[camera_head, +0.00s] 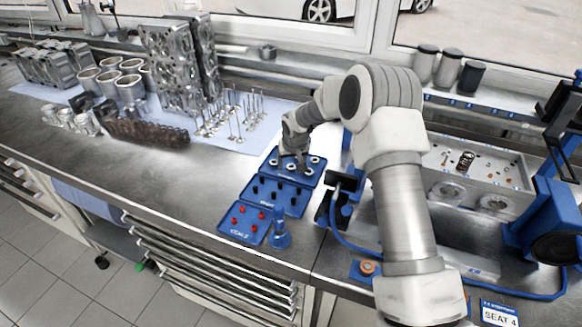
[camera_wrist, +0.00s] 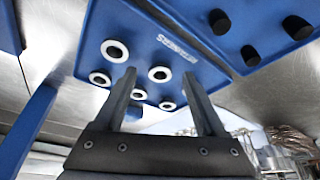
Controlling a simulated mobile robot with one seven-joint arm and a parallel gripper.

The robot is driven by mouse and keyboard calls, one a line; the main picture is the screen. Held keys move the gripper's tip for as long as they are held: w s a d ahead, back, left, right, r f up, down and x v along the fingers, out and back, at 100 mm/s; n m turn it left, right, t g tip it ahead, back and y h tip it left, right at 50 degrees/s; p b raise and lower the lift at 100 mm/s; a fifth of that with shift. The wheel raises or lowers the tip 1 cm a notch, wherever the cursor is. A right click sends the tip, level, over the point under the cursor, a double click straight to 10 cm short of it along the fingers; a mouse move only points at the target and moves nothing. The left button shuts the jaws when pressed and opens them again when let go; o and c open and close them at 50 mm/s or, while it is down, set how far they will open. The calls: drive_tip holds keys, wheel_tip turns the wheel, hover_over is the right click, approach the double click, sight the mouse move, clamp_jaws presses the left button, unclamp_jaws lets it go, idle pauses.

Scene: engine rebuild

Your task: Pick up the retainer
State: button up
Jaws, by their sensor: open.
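Several pale ring-shaped retainers with dark centres lie in a blue tray (camera_head: 318,178), marked RETAINERS in the wrist view (camera_wrist: 142,30). In the wrist view one retainer (camera_wrist: 159,74) shows between my fingertips, and others (camera_wrist: 115,51) lie to the left and below. My gripper (camera_wrist: 160,72) is open and empty, pointing at the tray. In the head view my gripper (camera_head: 293,148) is over the tray's back part, with a retainer (camera_head: 315,160) to its right. I cannot tell the exact height of the fingertips above the retainers.
A blue tray with black pieces (camera_head: 262,203) and one with red pieces (camera_head: 236,232) sit in front. A blue upright tool (camera_head: 281,236) stands beside them. Valves (camera_head: 235,125) stand on a mat to the left. A grey parts tray (camera_head: 455,145) is at right.

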drive_tip(key=shift+f, duration=0.15)
clamp_jaws()
drive_tip(key=shift+r, duration=0.2)
idle(0.3)
